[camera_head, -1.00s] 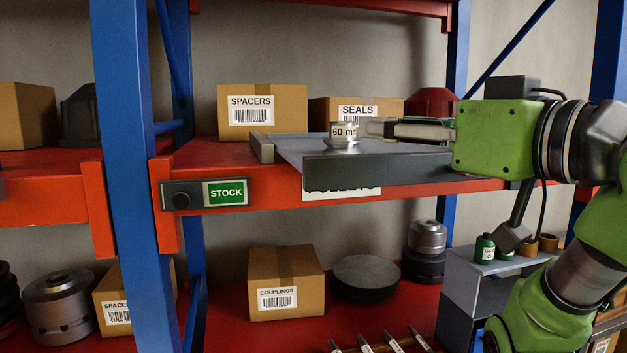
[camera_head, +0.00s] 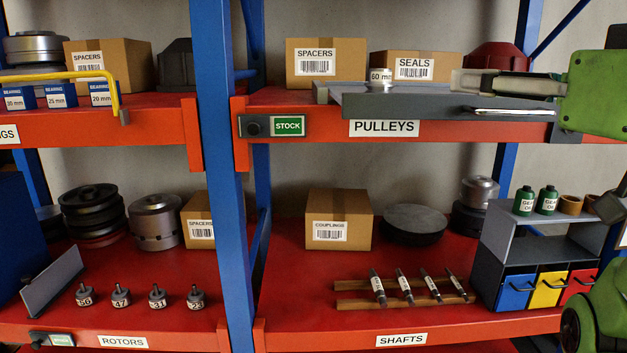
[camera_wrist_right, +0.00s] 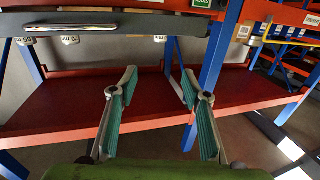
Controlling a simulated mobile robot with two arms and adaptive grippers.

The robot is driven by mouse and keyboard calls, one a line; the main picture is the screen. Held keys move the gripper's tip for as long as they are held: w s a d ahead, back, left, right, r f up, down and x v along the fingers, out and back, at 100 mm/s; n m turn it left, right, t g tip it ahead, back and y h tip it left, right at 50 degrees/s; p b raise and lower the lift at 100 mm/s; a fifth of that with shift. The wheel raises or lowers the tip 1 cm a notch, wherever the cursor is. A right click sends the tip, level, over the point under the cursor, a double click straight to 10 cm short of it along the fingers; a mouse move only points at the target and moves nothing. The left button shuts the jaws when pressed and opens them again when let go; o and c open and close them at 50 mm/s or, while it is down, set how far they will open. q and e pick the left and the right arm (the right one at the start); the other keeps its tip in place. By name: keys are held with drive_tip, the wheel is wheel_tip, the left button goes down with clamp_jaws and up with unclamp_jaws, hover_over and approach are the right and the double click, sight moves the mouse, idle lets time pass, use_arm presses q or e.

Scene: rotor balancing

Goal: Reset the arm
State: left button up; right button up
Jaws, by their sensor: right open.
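My right gripper (camera_head: 480,92) is at the right of the head view, its fingers pointing left at the height of the grey tray (camera_head: 430,106) on the upper shelf. In the right wrist view its two fingers (camera_wrist_right: 160,88) are spread apart with nothing between them. A metal part with a "60 mm" label (camera_head: 381,76) stands at the back of the tray, left of the fingers and apart from them. Its lower part is partly hidden. My left gripper is not in view.
A blue post (camera_head: 217,180) divides the red shelving. SPACERS (camera_head: 326,63) and SEALS (camera_head: 415,66) boxes stand behind the tray. Below are a COUPLINGS box (camera_head: 338,218), several shafts on a wooden rack (camera_head: 400,300) and a grey drawer unit (camera_head: 488,272).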

drive_tip(key=w+a+f+m+g+h, duration=0.15)
drive_tip(key=w+f, duration=0.25)
drive_tip(key=f, duration=0.7)
drive_tip(key=w+d+f+g, duration=0.15)
drive_tip(key=w+f, duration=0.25)
drive_tip(key=f, duration=0.7)
wheel_tip(320, 180, down, 19)
drive_tip(key=s+a+g+h, duration=0.1)
drive_tip(key=s+g, duration=0.1)
drive_tip(key=g, duration=0.2)
drive_tip(key=s+f+g+h, duration=0.2)
drive_tip(key=s+f+g, duration=0.4)
drive_tip(key=s+f, duration=2.05)
wheel_tip(320, 180, down, 31)
drive_tip(key=s+g+b, duration=0.1)
drive_tip(key=g+b, duration=0.1)
drive_tip(key=b, duration=0.2)
use_arm(q)
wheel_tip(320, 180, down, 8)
drive_tip(key=b, duration=0.4)
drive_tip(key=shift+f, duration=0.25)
use_arm(e)
drive_tip(key=s+d+f, duration=0.2)
drive_tip(key=s+f, duration=0.7)
drive_tip(key=f, duration=0.1)
drive_tip(key=s+d+f+g, duration=0.1)
drive_tip(key=s+f, duration=0.8)
drive_tip(key=f, duration=0.2)
drive_tip(key=shift+d+h, duration=0.35)
